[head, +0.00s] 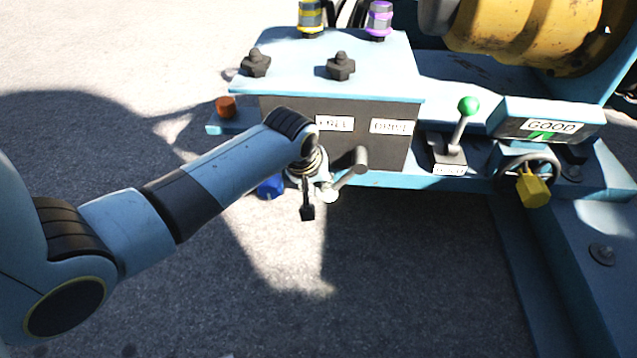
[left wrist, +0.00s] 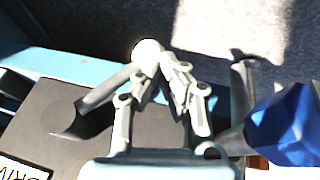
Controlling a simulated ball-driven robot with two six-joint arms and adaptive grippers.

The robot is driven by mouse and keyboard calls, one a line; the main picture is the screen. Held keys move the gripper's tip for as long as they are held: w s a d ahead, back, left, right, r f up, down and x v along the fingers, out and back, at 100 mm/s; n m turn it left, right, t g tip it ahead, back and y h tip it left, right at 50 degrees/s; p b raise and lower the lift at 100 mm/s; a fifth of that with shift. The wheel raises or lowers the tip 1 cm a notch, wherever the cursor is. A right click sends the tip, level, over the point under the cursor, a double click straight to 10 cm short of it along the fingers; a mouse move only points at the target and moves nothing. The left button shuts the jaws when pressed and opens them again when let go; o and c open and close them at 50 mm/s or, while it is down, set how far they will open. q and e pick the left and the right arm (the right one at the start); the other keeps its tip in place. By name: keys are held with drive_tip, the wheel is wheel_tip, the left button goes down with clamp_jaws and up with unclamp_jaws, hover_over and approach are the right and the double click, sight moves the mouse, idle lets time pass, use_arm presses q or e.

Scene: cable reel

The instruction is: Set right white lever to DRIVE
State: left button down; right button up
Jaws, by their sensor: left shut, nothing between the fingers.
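The right white lever has a grey rod (head: 347,179) that slants down and to the left from the dark panel (head: 385,152) to a white ball knob (head: 329,194). In the left wrist view its white knob (left wrist: 147,50) is beside the fingertips. My left gripper (head: 307,211) is shut and empty, pointing down just left of the knob; I cannot tell whether they touch. The panel carries a FREE label (head: 335,123) and a DRIVE label (head: 391,127), above the levers. The gripper and wrist cover part of the panel's left side.
A blue-knobbed lever (head: 270,187) is close left of my gripper, also seen in the left wrist view (left wrist: 291,125). To the right are a green-knobbed lever (head: 468,107), a GOOD sign (head: 552,126) and a handwheel with a yellow knob (head: 532,188). Open ground lies in front.

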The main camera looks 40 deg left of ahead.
sight(331, 194)
use_arm(q)
drive_tip(key=shift+w+d+f+h, duration=0.1)
drive_tip(key=shift+d+f+h, duration=0.05)
drive_tip(key=shift+f+h, duration=0.15)
drive_tip(key=shift+w+d+f+n+t+h, duration=0.3)
drive_tip(key=shift+d+f+t+h, duration=0.15)
drive_tip(key=shift+f+t+h, duration=0.4)
drive_tip(key=shift+w+d+f+t+h, duration=0.25)
drive_tip(key=shift+w+d+f+h, duration=0.15)
drive_tip(key=shift+d+h, duration=0.2)
drive_tip(key=w+d+h, duration=0.1)
drive_tip(key=w+d, duration=0.3)
drive_tip(key=d, duration=0.2)
drive_tip(key=shift+d+f+n+t, duration=0.3)
drive_tip(key=shift+d+f+t, duration=0.05)
drive_tip(key=shift+f+t, duration=0.05)
